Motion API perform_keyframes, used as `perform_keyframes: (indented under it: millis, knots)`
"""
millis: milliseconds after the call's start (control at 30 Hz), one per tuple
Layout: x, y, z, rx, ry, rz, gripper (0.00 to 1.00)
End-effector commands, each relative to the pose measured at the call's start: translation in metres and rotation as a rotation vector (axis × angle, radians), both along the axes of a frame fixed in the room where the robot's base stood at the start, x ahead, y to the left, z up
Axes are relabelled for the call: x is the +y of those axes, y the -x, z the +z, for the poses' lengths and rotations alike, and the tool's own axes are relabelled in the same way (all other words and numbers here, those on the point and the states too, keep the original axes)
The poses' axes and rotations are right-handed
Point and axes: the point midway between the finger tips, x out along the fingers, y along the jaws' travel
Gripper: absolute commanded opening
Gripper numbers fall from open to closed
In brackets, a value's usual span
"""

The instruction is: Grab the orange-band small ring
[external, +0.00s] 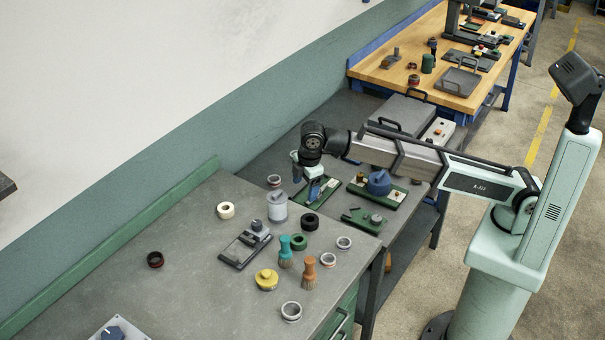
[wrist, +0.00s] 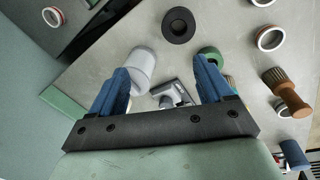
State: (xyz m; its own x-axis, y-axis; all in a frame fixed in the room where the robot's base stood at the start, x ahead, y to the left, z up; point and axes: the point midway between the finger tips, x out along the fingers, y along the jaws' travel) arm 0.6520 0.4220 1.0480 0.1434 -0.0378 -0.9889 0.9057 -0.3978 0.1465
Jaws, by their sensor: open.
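My gripper (external: 306,182) is open, and its blue fingers also show in the wrist view (wrist: 165,76) with nothing gripped between them. Several small pale metal rings are in view. One ring (wrist: 53,17) with a reddish-orange band lies on the darker surface at upper left in the wrist view; it appears beyond the white canister in the external view (external: 274,181). Another ring (wrist: 270,38) with a reddish-orange band lies at upper right, matching a ring by the bench edge (external: 328,259). A further ring (external: 344,243) lies close by. I cannot tell which band is the orange one.
A white canister (external: 277,208), black ring (external: 309,221), green ring (external: 298,242), teal brush (external: 285,252) and orange brush (external: 309,273) stand around the gripper's near side. A dark tool (external: 240,248) lies left of them. The bench's left part is mostly clear.

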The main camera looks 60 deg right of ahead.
Motion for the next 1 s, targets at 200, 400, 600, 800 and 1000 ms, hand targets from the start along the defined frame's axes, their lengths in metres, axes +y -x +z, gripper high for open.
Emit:
perform_keyframes:
  millis: [200, 400, 600, 800, 1000]
  knots:
    - [0.066, 0.087, 0.003, 0.082, -0.023, 0.079, 0.8]
    - [0.095, 0.136, 0.004, 0.131, -0.028, 0.121, 0.8]
    - [0.103, 0.151, -0.001, 0.148, -0.027, 0.132, 0.8]
    - [0.102, 0.151, -0.031, 0.149, -0.026, 0.132, 0.8]
    - [0.102, 0.151, -0.061, 0.148, -0.027, 0.132, 0.8]
